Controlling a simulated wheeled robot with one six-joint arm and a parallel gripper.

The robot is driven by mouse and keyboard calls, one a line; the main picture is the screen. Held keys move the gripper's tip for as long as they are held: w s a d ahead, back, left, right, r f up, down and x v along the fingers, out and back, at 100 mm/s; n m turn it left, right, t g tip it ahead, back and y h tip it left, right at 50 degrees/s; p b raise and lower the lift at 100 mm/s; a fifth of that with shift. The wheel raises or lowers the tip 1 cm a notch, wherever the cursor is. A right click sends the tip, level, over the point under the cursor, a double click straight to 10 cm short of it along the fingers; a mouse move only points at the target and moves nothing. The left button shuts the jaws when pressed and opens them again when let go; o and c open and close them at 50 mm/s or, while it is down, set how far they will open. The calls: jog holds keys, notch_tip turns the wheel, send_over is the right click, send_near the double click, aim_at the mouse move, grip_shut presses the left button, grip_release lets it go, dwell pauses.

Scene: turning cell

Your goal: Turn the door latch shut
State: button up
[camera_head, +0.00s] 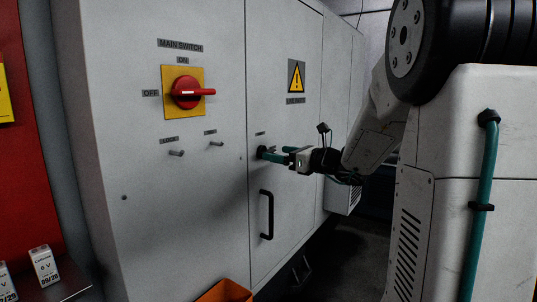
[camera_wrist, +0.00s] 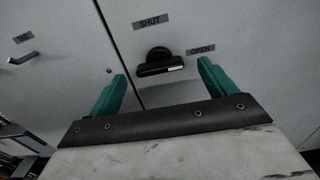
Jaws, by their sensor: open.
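The door latch (camera_wrist: 158,58) is a black round knob with a bar grip on the cabinet door, centred ahead of my gripper in the wrist view. The white mark on its bar is at the right end, towards the OPEN label (camera_wrist: 200,50); the SHUT label (camera_wrist: 152,21) is above it. In the head view the latch (camera_head: 261,152) is small and partly covered by my fingers. My gripper (camera_wrist: 161,82) has its green fingers apart, one left and one right of the latch, with nothing between them. It also shows in the head view (camera_head: 275,155), close to the door.
A black door handle (camera_head: 266,214) is below the latch. An orange bin (camera_head: 225,292) is at the bottom.

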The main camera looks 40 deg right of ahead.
aim_at(271, 152)
jog(key=shift+x, duration=1.45)
jog(key=shift+a, duration=0.1)
jog(key=c, duration=1)
jog(key=shift+o, duration=0.6)
jog(key=shift+s+a, duration=0.1)
jog(key=shift+a, duration=0.05)
jog(key=shift+c, duration=0.5)
jog(key=shift+a+f+n, duration=0.1)
jog(key=shift+f+n, duration=0.05)
jog(key=shift+n, duration=4.3)
jog(key=shift+a+f+n, duration=0.1)
jog(key=shift+f+n, duration=0.05)
jog(key=shift+n, duration=4.3)
